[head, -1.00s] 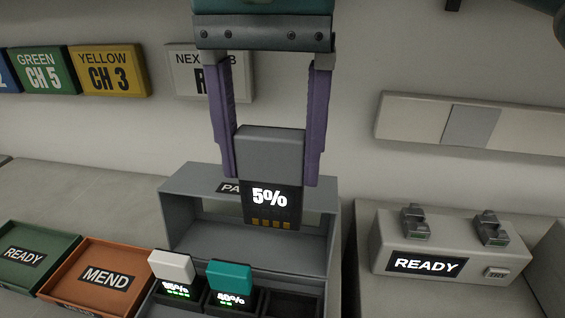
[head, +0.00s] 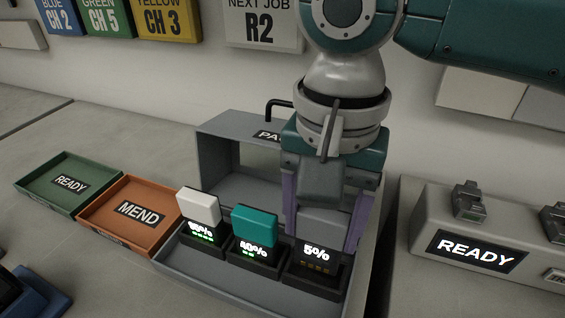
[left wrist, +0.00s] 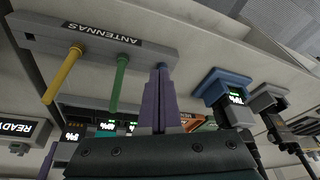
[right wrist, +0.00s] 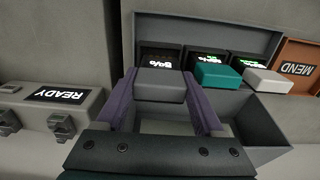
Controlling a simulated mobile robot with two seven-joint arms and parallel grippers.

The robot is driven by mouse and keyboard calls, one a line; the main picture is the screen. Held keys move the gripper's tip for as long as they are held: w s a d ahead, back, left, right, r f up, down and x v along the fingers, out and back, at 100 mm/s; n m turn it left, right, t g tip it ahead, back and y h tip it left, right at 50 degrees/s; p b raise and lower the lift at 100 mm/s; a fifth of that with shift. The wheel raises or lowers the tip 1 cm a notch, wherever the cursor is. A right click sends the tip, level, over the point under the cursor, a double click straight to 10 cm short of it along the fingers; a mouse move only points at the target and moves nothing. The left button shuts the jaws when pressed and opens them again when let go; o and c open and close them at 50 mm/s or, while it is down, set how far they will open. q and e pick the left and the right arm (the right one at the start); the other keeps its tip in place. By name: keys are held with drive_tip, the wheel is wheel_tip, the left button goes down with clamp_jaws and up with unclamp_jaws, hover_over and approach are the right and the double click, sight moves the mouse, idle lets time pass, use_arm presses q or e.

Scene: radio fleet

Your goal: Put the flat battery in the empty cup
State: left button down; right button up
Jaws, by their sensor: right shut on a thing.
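The flat battery (head: 322,222) is grey with a dark face reading 5%. It stands upright in the rightmost cup (head: 318,283) of the grey case, its lower end hidden by the cup. My right gripper (head: 325,232) points down, its purple fingers on both sides of the battery, shut on it. The right wrist view shows the grey battery (right wrist: 161,84) between the fingers. My left gripper (left wrist: 161,98) shows only in the left wrist view, its fingers together and empty, near the antenna rack.
A white battery (head: 198,206) and a teal battery (head: 254,226) reading 40% fill the neighbouring cups. The orange MEND tray (head: 105,231) and green READY tray (head: 45,198) lie left. A READY unit (head: 430,222) stands right. The antenna rack (left wrist: 35,36) holds yellow and green antennas.

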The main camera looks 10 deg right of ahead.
sight(320, 244)
drive_tip(key=shift+f+b, duration=0.35)
drive_tip(key=shift+f, duration=1.45)
drive_tip(key=shift+f, duration=0.1)
drive_tip(key=o, duration=1.5)
wheel_tip(320, 244, up, 12)
drive_tip(key=p, duration=0.2)
drive_tip(key=shift+p, duration=0.3)
drive_tip(key=s+a+f+n+t+y, duration=0.2)
drive_tip(key=s+a+f+n+y, duration=0.3)
drive_tip(key=s, duration=0.3)
drive_tip(key=s+d+f+n+h, duration=0.1)
drive_tip(key=s+d+n+h, duration=0.1)
drive_tip(key=s+d, duration=0.2)
drive_tip(key=s+d+f+n+t+h, duration=0.1)
drive_tip(key=s+d, duration=0.3)
drive_tip(key=d, duration=0.5)
drive_tip(key=shift+d+f+n+t+h, duration=0.35)
drive_tip(key=shift+f+h, duration=0.2)
drive_tip(key=shift+h, duration=0.35)
